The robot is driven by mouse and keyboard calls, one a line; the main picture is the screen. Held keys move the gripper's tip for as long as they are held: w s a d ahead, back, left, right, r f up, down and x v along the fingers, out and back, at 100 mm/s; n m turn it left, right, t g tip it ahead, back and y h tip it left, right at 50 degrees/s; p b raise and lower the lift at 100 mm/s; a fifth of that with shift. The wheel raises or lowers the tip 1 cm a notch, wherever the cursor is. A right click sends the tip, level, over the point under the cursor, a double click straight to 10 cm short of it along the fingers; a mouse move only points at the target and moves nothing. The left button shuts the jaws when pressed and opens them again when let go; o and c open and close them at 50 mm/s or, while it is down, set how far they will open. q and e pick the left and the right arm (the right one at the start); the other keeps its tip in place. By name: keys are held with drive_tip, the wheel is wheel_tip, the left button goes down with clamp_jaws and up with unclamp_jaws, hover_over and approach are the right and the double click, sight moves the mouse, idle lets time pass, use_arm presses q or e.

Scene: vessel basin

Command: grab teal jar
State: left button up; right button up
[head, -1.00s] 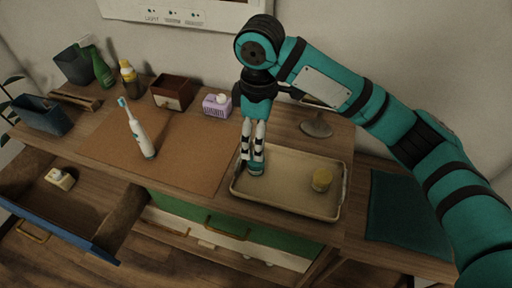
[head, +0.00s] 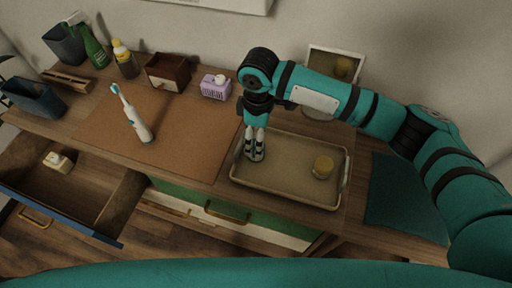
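A tan tray (head: 290,190) stands on the wooden cabinet top. My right gripper (head: 255,154) points down into the tray's left back part. Its fingers are close together, and I cannot tell if they hold anything. No teal jar shows clearly; anything at the fingertips is hidden or too small to make out. My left gripper is out of view.
An electric toothbrush (head: 135,117) is on the brown mat (head: 185,140). A purple box (head: 215,86), a dark wooden box (head: 167,72), bottles (head: 125,60) and a framed picture (head: 335,66) stand behind. A teal cloth (head: 400,200) is at right. A drawer (head: 75,190) is open at left.

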sight(253, 159)
drive_tip(key=shift+s+f+p, duration=0.2)
drive_tip(key=shift+f+p, duration=0.1)
drive_tip(key=shift+f, duration=0.3)
drive_tip(key=f, duration=0.1)
drive_tip(key=f+p, duration=0.1)
drive_tip(key=f, duration=0.1)
drive_tip(key=shift+s+a+f, duration=0.1)
drive_tip(key=shift+a+f, duration=0.1)
drive_tip(key=shift+f, duration=0.35)
drive_tip(key=c, duration=1.2)
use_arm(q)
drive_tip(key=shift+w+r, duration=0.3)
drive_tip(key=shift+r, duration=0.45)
use_arm(e)
drive_tip(key=shift+c, duration=0.6)
